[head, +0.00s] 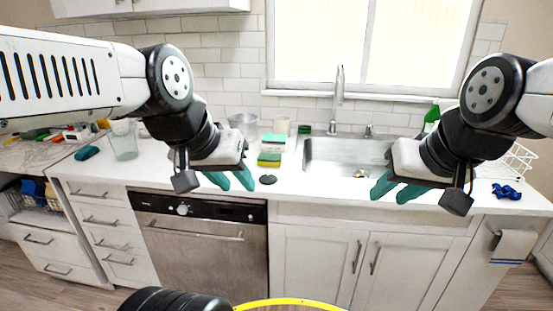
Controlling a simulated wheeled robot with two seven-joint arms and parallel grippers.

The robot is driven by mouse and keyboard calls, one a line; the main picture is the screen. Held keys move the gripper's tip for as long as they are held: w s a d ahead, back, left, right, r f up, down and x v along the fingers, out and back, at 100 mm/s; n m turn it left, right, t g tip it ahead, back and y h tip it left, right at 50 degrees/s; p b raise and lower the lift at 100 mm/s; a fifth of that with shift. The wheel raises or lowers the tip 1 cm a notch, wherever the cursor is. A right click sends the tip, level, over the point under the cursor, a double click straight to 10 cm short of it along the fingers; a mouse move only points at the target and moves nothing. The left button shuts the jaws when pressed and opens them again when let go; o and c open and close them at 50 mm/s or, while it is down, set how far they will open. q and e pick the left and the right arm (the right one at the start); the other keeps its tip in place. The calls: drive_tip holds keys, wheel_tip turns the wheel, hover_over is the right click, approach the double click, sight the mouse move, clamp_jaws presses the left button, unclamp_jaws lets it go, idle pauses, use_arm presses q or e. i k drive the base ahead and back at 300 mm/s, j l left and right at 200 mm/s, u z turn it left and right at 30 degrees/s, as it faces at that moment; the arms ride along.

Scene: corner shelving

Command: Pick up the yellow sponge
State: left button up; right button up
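My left gripper (236,184) has teal fingers, spread apart and empty. It hangs over the counter's front edge, left of the sponge and nearer to me. My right gripper (389,194) is also open and empty, in front of the sink's right part, well away from the sponge.
The sink (345,155) with its faucet (338,90) lies right of the sponge. A dark round disc (267,180) lies on the counter in front of it. A clear glass (123,140) stands at the left. A blue item (506,192) lies at the right.

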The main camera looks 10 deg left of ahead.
sight(271, 160)
drive_tip(key=i+j+z, duration=0.25)
drive_tip(key=i+j, duration=0.15)
drive_tip(key=i+j+z, duration=0.3)
drive_tip(key=j, duration=0.35)
drive_tip(key=i, duration=0.1)
